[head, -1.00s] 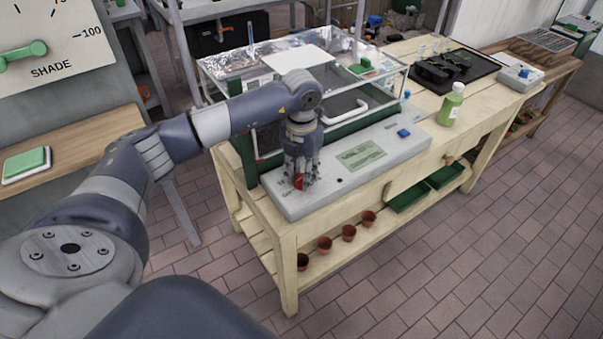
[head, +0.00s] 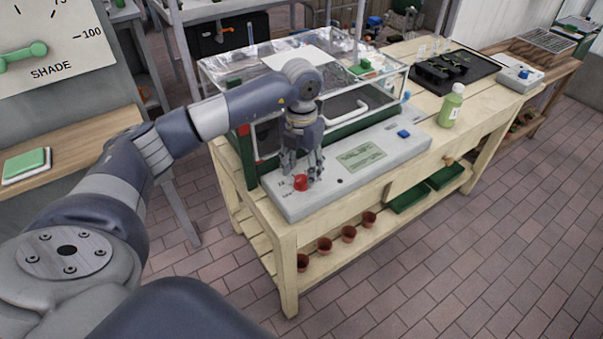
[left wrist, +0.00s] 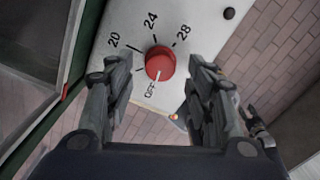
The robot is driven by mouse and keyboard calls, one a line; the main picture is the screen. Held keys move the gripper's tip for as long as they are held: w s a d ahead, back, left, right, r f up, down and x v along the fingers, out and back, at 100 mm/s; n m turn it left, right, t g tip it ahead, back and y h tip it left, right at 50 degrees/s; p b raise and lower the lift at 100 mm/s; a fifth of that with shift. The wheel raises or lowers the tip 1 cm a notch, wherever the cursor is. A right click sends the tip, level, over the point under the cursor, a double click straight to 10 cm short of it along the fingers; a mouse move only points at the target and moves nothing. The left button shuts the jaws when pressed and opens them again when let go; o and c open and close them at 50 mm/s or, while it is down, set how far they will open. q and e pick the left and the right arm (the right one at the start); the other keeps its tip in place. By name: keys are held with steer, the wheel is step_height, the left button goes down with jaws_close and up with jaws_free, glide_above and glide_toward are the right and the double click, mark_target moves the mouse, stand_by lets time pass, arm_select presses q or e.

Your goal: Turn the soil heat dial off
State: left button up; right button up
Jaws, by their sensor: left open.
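The red soil heat dial (head: 301,183) sits at the near left end of a grey control panel (head: 400,153) on the wooden bench. In the left wrist view the dial (left wrist: 160,64) is ringed by the marks 20, 24, 28 and OFF. A pale line on its face appears to point at OFF. My left gripper (head: 303,171) is open, pointing down just above and behind the dial. In the left wrist view its fingers (left wrist: 158,88) stand apart on either side, clear of the dial. My right gripper is not in view.
A glass-sided propagator case (head: 340,118) with a white handle stands right behind the panel. A blue knob (head: 404,134) is on the panel's right part. A green bottle (head: 451,106) stands farther right on the bench. Terracotta pots (head: 348,233) line the lower shelf.

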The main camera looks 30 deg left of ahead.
mark_target(302, 178)
arm_select(q)
step_height(302, 178, up, 10)
steer(key=shift+f, duration=0.15)
stand_by(0.5)
